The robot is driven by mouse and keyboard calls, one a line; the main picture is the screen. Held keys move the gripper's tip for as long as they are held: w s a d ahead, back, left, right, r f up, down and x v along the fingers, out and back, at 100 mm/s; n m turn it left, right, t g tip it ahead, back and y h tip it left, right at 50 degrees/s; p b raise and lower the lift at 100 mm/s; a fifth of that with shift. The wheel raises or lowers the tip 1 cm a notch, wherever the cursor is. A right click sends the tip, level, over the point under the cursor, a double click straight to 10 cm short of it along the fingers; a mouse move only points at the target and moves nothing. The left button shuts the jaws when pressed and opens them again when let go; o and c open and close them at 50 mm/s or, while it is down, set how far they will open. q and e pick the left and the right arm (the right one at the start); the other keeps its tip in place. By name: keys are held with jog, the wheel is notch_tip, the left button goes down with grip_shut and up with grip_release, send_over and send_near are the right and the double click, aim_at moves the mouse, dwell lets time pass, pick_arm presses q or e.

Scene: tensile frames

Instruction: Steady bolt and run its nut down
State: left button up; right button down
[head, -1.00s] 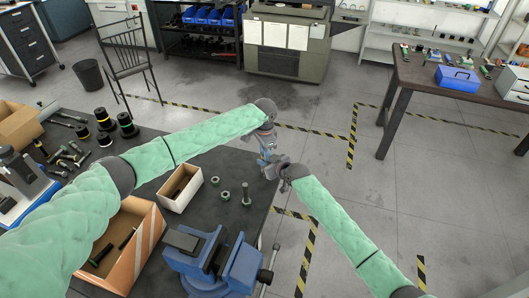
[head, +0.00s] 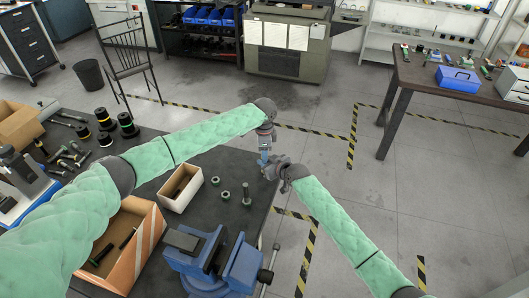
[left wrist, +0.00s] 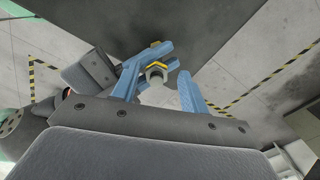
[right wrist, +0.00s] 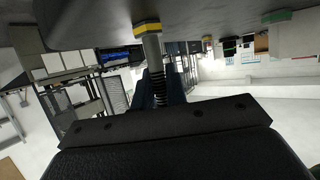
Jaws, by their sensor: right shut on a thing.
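The bolt (right wrist: 152,48) is grey with a yellow-banded head; in the right wrist view, its threaded part runs between my right gripper's blue fingers (right wrist: 161,88). My right gripper (head: 267,172) is shut on it near the table's right edge. The left wrist view looks along the bolt (left wrist: 156,71), with the yellow band around its far end. My left gripper (head: 264,157) is above the right gripper; its fingers (left wrist: 160,92) stand apart on either side of the bolt's end, with visible gaps. I cannot make out a separate nut on the bolt.
A blue vise (head: 215,262), a small box (head: 181,190) and a larger open box (head: 148,215) are nearby. Open floor lies right of the table.

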pick_arm(q)
jog(key=shift+s+d, duration=0.1)
jog(key=shift+d, duration=0.05)
jog(key=shift+r, duration=2.15)
jog(key=shift+c, duration=0.4)
jog(key=n, duration=0.2)
jog(key=d+r+n, duration=0.1)
jog(key=n, duration=0.2)
jog(key=shift+d+r, duration=0.1)
jog(key=shift+r, duration=0.05)
jog(key=n, duration=0.4)
jog(key=r+n, duration=0.1)
jog(key=n, duration=0.3)
jog(key=r+n, duration=0.1)
jog(key=n, duration=0.3)
jog(key=shift+n, duration=0.3)
jog(key=n, duration=0.2)
jog(key=a+n, duration=0.1)
jog(key=n, duration=0.2)
jog(key=shift+a+r, duration=0.1)
jog(key=shift+a, duration=0.05)
